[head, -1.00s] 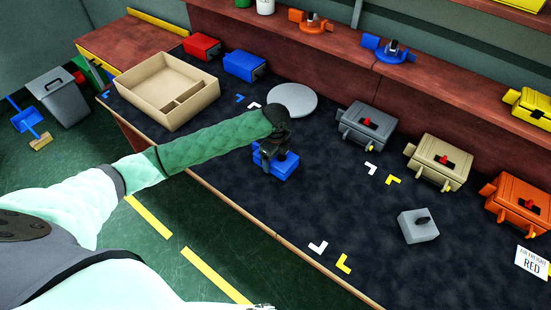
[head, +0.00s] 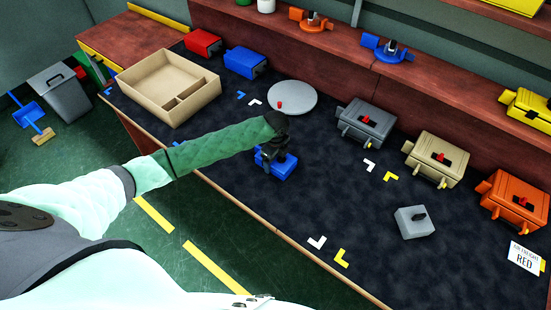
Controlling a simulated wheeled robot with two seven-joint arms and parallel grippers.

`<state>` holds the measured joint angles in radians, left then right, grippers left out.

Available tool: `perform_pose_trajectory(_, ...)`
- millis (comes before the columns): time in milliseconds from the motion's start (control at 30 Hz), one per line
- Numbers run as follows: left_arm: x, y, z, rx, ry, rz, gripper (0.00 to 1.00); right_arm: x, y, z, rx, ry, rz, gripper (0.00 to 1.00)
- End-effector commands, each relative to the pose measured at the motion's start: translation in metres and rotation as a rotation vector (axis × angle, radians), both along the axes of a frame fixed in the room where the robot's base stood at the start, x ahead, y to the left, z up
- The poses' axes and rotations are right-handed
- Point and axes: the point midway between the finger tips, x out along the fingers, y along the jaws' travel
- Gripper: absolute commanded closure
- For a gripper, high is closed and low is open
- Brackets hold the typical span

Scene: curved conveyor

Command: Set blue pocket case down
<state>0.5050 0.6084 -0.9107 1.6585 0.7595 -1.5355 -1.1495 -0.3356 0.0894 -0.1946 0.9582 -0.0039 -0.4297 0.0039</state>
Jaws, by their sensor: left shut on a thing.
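The blue pocket case (head: 284,168) is in the middle of the dark work surface (head: 330,200), towards its front edge. My left gripper (head: 275,154) reaches it from above and is shut on it, covering part of its top. The case looks level and is at or very close to the surface; I cannot tell whether it touches. My right gripper is not in view.
A grey disc (head: 301,94) with a red knob lies behind the case. A cardboard tray (head: 148,100) stands at the left. Grey (head: 369,118), tan (head: 446,148) and orange (head: 514,190) cases line the right back. A light grey block (head: 414,222) sits front right. Surface around the case is clear.

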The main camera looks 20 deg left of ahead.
Motion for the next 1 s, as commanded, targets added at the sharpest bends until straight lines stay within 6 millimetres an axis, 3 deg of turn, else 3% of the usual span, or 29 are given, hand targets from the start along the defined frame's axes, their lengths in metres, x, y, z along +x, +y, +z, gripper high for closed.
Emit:
perform_pose_trajectory(67,0.0,0.0,-0.002,0.0,0.0,0.0,0.45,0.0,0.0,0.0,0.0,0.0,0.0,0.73)
perform_pose_trajectory(100,0.0,0.0,-0.002,0.0,0.0,0.0,0.11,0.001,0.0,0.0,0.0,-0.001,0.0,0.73)
perform_pose_trajectory(167,0.0,0.0,-0.002,0.0,0.0,0.0,0.0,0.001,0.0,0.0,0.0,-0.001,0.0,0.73)
perform_pose_trajectory(567,0.001,0.0,0.009,0.0,-0.001,-0.001,0.0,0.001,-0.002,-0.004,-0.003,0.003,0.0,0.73)
perform_pose_trajectory(667,0.001,0.0,0.023,-0.001,-0.002,-0.001,0.0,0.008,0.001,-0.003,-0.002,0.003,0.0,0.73)
perform_pose_trajectory(733,0.001,0.0,0.036,0.0,-0.003,-0.001,0.0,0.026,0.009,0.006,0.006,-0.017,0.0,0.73)
perform_pose_trajectory(1000,0.001,0.0,0.088,0.0,-0.003,-0.001,0.0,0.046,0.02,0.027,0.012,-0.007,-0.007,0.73)
